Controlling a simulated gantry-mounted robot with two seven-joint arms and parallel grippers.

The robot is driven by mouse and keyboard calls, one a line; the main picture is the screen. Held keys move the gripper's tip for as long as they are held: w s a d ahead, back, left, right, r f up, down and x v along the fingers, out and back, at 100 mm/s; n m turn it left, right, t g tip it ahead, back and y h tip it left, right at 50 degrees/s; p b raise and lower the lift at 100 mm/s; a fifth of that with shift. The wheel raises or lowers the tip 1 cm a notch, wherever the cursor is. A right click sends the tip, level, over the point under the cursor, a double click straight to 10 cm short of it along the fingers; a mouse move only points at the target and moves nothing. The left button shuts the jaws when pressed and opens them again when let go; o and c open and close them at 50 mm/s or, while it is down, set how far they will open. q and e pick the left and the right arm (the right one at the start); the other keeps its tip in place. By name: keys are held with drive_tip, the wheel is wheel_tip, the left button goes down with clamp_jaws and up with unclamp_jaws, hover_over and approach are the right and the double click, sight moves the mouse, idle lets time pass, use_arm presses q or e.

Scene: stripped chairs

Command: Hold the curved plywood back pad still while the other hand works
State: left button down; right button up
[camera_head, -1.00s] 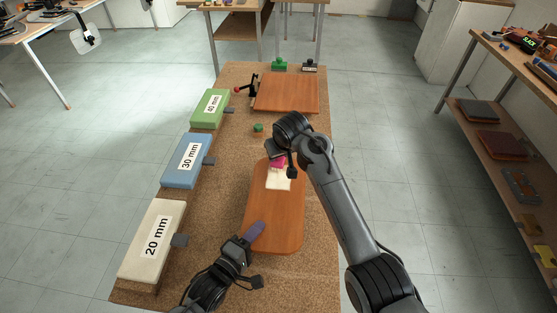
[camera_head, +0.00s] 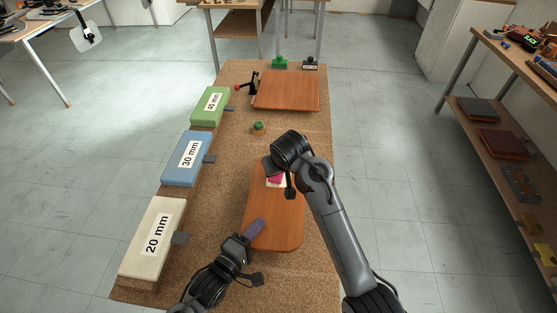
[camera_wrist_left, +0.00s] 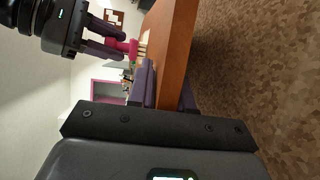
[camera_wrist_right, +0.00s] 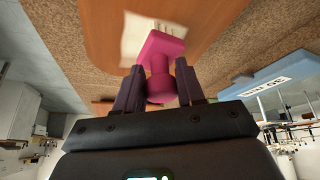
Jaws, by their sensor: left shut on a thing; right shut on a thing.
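The curved plywood back pad (camera_head: 282,222) is an orange-brown panel lying lengthwise on the cork bench top. My left gripper (camera_head: 254,229) is shut on its near left edge; in the left wrist view the pad (camera_wrist_left: 176,50) stands between the purple fingers (camera_wrist_left: 164,88). My right gripper (camera_head: 274,171) is over the pad's far half. In the right wrist view its fingers (camera_wrist_right: 161,90) are shut on a magenta tool (camera_wrist_right: 160,65) with a thick grip and a block-shaped head. The head is over a pale sheet (camera_wrist_right: 138,38) on the pad; whether they touch is unclear.
A second wooden panel (camera_head: 288,92) lies at the far end. A small green-topped piece (camera_head: 259,127) stands between the panels.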

drive_tip(key=s, duration=0.3)
drive_tip(key=shift+s+a+f, duration=0.1)
drive_tip(key=shift+a+f, duration=0.05)
drive_tip(key=shift+a, duration=0.1)
wheel_tip(320, 180, up, 8)
idle(0.4)
drive_tip(key=shift+r, duration=0.2)
drive_tip(key=shift+r, duration=2.4)
